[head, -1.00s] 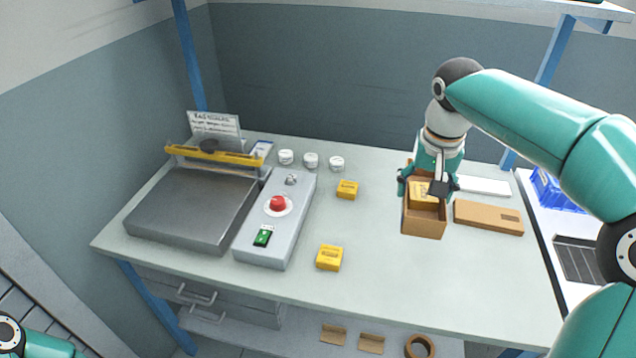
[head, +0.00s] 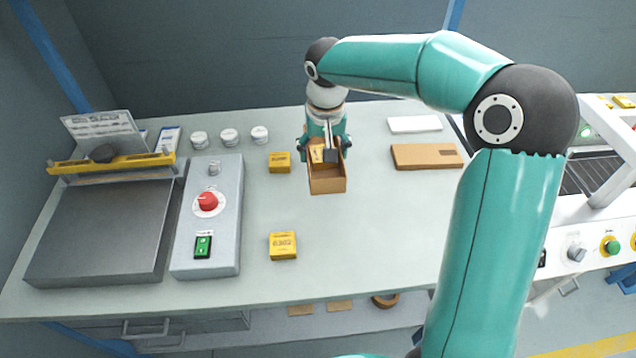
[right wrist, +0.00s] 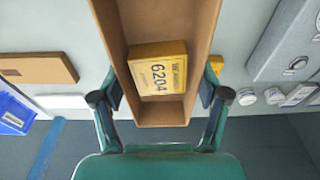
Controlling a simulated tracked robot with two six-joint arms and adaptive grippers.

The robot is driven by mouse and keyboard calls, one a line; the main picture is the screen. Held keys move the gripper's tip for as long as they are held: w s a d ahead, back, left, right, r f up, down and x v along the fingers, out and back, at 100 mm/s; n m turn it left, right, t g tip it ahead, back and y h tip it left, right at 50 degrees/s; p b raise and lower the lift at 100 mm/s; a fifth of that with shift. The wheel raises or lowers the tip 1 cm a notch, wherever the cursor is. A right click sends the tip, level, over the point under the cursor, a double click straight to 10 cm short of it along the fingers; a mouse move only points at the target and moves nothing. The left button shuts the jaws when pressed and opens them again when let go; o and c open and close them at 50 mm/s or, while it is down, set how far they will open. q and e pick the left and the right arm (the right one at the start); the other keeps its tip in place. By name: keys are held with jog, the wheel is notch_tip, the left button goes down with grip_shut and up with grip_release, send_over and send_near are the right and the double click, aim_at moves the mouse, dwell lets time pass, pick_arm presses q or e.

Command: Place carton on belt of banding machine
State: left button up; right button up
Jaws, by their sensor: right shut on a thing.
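The open brown carton (head: 328,187) is upright over the middle of the bench, with a yellow box inside. In the right wrist view the carton (right wrist: 158,112) shows its open top, and the yellow box (right wrist: 158,76) is marked 6204. My right gripper (head: 325,148) is shut on the carton, with one finger along each side wall; it also shows in the right wrist view (right wrist: 161,97). I cannot tell whether the carton's base touches the bench. The banding machine (head: 570,226) stands at the right, its dark belt (head: 590,172) partly hidden by my right arm. My left gripper is out of view.
A flat brown carton (head: 426,156) and a white slab (head: 415,124) lie right of the held carton. Two yellow boxes (head: 279,162) (head: 283,246), white tubs (head: 229,137) and a grey control box (head: 207,216) are to the left. The front right bench is clear.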

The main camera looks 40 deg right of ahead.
notch_tip(320, 180, down, 11)
jog(key=shift+r, duration=0.1)
dwell(0.3)
jog(key=o, duration=1.1)
jog(key=shift+o, duration=0.4)
